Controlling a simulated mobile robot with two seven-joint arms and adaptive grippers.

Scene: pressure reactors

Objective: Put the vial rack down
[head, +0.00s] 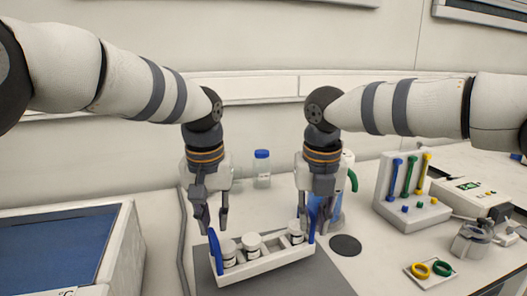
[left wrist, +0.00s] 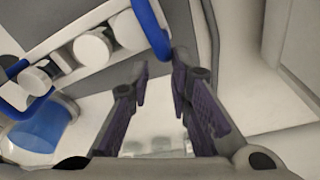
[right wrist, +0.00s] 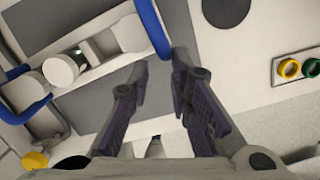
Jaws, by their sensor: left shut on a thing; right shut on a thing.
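The vial rack (head: 268,266) is a white tray with a blue handle at each end and several white-capped vials (head: 252,242) inside. It is over the dark grey mat (head: 312,280); I cannot tell whether it touches the mat. My left gripper (head: 211,229) is shut on the left blue handle (head: 215,251), which shows at its fingertips in the left wrist view (left wrist: 150,30). My right gripper (head: 314,230) is shut on the right blue handle (head: 311,222), also seen in the right wrist view (right wrist: 152,28). The rack looks roughly level, angled slightly across the mat.
A blue-topped box (head: 65,250) stands at the left. A blue-capped bottle (head: 262,170) is behind the rack. A dark disc (head: 345,245), a stand with coloured sticks (head: 408,200) and a plate with coloured rings (head: 430,274) are to the right. The mat's front right is bare.

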